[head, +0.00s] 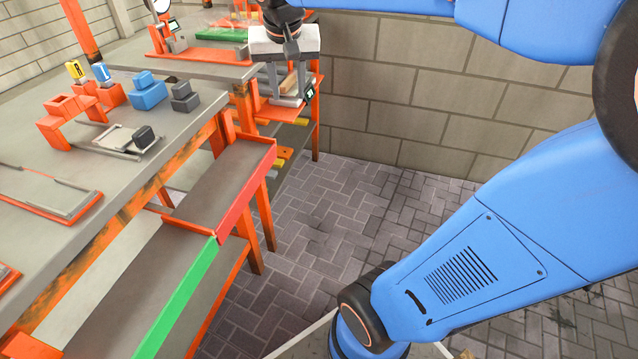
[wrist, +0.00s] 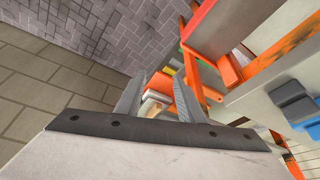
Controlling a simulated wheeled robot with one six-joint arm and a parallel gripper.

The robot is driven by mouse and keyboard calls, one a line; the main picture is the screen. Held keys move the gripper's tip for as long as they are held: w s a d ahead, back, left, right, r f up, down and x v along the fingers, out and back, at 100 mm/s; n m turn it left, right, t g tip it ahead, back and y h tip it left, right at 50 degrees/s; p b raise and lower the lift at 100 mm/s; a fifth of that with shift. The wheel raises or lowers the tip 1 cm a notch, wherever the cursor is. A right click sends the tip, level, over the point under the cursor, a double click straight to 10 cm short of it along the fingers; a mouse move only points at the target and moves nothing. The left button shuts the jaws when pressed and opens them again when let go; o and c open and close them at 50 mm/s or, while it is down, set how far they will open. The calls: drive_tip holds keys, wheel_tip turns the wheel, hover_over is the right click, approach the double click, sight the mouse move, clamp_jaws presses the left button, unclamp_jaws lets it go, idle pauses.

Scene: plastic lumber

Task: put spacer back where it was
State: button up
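My gripper (head: 289,88) is at the far end of the bench, over a small orange-edged shelf, pointing down. In the wrist view its two grey fingers (wrist: 166,88) stand apart, with a gap between them. A tan piece (head: 290,83) shows between or behind the fingers; a tan patch also shows in the wrist view (wrist: 153,107). I cannot tell whether it is touched. No piece is clearly recognisable as the spacer. A blue stepped block (head: 147,93) and a dark grey stepped block (head: 185,97) stand on the bench, away from my gripper.
A lower tray (head: 225,185) with red and green edges juts out in front. The paved floor (head: 350,220) is clear beside a block wall.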

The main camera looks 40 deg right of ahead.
drive_tip(key=s+a+f+n+y, duration=0.1)
drive_tip(key=s+a+f+n, duration=0.1)
drive_tip(key=s+f, duration=0.4)
drive_tip(key=s+a+f+n+t+y, duration=0.1)
drive_tip(key=s+a+f+n, duration=0.2)
drive_tip(key=s, duration=1)
wheel_tip(320, 180, down, 3)
drive_tip(key=shift+s+f+n, duration=0.2)
drive_tip(key=shift+s+n, duration=0.1)
drive_tip(key=shift+n, duration=0.2)
